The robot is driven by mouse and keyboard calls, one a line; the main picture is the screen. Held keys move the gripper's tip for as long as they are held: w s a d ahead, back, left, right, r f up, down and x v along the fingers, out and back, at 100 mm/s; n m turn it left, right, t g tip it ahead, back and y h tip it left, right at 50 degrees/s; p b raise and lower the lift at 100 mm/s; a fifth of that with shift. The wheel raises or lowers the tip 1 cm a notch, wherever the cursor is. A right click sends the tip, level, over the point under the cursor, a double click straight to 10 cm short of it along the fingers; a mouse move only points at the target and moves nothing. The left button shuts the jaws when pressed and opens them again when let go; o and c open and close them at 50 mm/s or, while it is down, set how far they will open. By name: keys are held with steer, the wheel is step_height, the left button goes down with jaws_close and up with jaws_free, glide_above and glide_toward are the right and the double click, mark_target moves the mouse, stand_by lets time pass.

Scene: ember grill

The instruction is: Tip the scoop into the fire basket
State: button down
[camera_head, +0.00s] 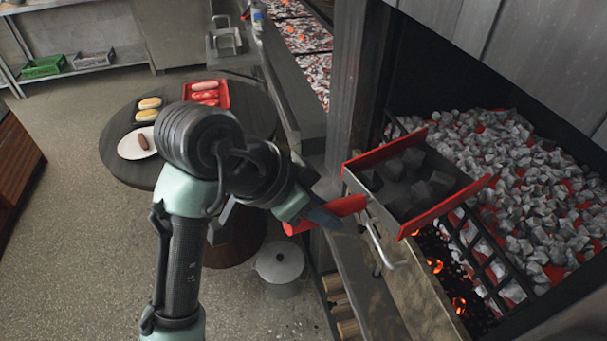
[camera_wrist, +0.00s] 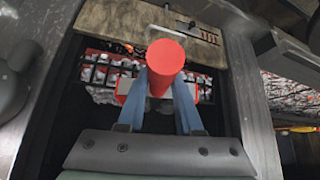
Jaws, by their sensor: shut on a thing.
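The scoop (camera_head: 405,205) is a grey metal tray with red side edges and a red handle (camera_head: 328,214). Several dark charcoal lumps (camera_head: 412,158) lie in it, and it looks roughly level. My gripper (camera_head: 322,216) is shut on the handle. In the wrist view the round red handle end (camera_wrist: 166,56) sits between my two blue fingers and hides most of the scoop. The black-barred fire basket (camera_head: 487,262) is beyond the scoop, with the scoop's far part over its near side. Grey coals and glowing embers show around the bars.
A wooden-faced front panel (camera_head: 425,290) with a metal handle is below the scoop. A dark post (camera_head: 350,90) stands close on the left.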

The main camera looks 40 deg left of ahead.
steer(key=w+d, duration=0.2)
steer(key=w, duration=0.1)
steer(key=w+d, duration=0.1)
steer(key=w, duration=0.1)
steer(key=shift+w+d, duration=0.2)
steer(key=shift+d, duration=0.2)
steer(key=shift+w+d+r+p, duration=0.3)
steer(key=shift+w+r+p, duration=0.2)
steer(key=shift+p, duration=0.25)
step_height(320, 180, up, 11)
steer(key=g+y+p, duration=0.2)
steer(key=g+p, duration=0.4)
steer(key=p, duration=0.7)
glide_above(373, 195)
steer(key=w+d, duration=0.2)
steer(key=s+a+f+t+p, duration=0.1)
steer(key=s+a, duration=0.6)
steer(key=s, duration=0.3)
steer(key=s+a+f+t+h+p, duration=0.1)
steer(key=s+a+t+p, duration=0.1)
steer(key=s+a, duration=0.4)
steer(key=shift+s+a+t, duration=0.3)
steer(key=shift+s+a, duration=0.1)
steer(key=shift+s, duration=1.9)
steer(key=shift+f, duration=0.1)
